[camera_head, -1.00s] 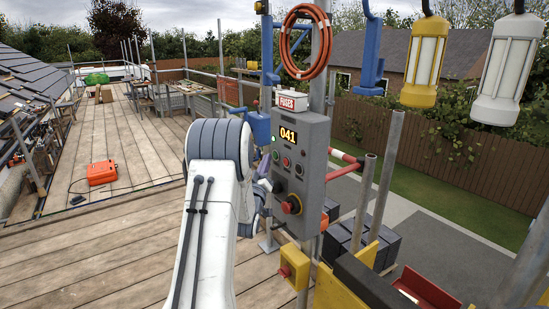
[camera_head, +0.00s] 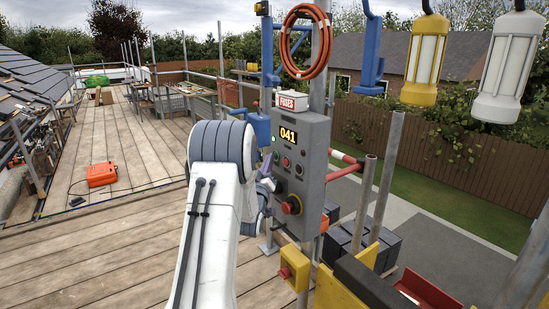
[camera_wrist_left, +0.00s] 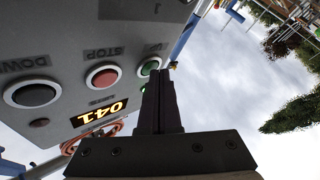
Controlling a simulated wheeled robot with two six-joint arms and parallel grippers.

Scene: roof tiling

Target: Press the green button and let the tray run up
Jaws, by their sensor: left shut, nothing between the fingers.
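The green button (camera_head: 275,155) is on the grey control box, left of a red button (camera_head: 287,162) and a black one. In the left wrist view, the green button (camera_wrist_left: 149,66) is marked UP, beside the red STOP button (camera_wrist_left: 103,76) and the black DOWN button (camera_wrist_left: 33,94). My left gripper (camera_wrist_left: 161,74) is shut and empty, its tips overlapping the green button's lower right edge in that view. Contact cannot be told. I cannot clearly make out the tray. My right gripper is out of view.
The control box (camera_head: 313,165) has a lit display (camera_head: 288,136) reading 041 and a red emergency knob (camera_head: 291,205) lower down. Scaffold poles stand at right.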

